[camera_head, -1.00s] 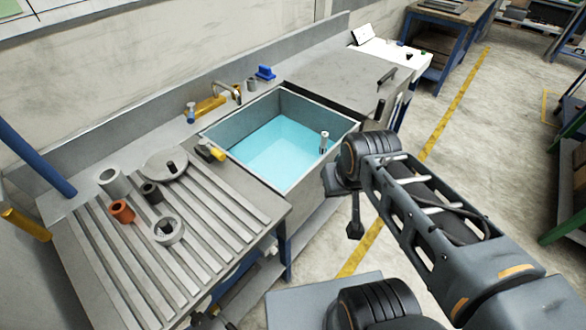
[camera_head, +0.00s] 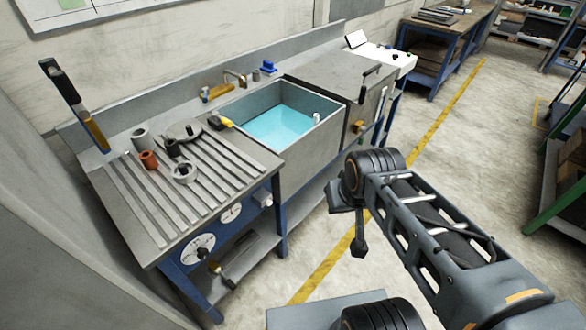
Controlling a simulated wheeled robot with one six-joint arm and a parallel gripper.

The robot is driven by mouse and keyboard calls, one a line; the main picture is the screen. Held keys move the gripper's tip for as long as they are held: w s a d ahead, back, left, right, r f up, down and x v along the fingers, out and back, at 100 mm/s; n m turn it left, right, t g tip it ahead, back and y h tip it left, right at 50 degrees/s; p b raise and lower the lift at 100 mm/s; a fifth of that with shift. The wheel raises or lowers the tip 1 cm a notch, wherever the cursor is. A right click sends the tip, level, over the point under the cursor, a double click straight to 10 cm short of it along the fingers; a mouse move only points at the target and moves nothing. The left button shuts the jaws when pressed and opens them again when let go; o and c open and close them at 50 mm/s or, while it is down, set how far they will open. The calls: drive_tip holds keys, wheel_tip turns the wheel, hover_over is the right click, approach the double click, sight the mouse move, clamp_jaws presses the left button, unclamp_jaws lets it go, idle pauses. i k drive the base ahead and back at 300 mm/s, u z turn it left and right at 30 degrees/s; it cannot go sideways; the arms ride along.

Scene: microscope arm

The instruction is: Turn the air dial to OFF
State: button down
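Two white round dial faces with black markings sit on the front of the slatted bench. The nearer dial (camera_head: 198,248) is on the left and has a dark knob or lever at its lower right. The farther dial (camera_head: 231,212) is smaller, up and to the right. Their lettering is too small to read, so I cannot tell which is the air dial or where it points. My arm reaches in from the lower right, and its dark end part (camera_head: 357,238) hangs to the right of the dials, well apart from them. Its fingers cannot be made out.
The slatted bench top (camera_head: 130,222) holds several rings and cylinders. A sink of blue water (camera_head: 272,125) adjoins it on the right. A brush-like tool (camera_head: 238,258) lies near the lower shelf under the bench. Open floor (camera_head: 315,245) with a yellow line lies between bench and arm.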

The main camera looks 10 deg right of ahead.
sight(203, 254)
drive_tip(key=u, duration=1.1)
drive_tip(key=k, duration=0.1)
drive_tip(key=z, duration=1.95)
drive_tip(key=i, duration=0.8)
drive_tip(key=u, duration=0.65)
drive_tip(key=i, duration=0.6)
drive_tip(key=u, duration=0.5)
drive_tip(key=k, duration=0.7)
drive_tip(key=u, duration=1.9)
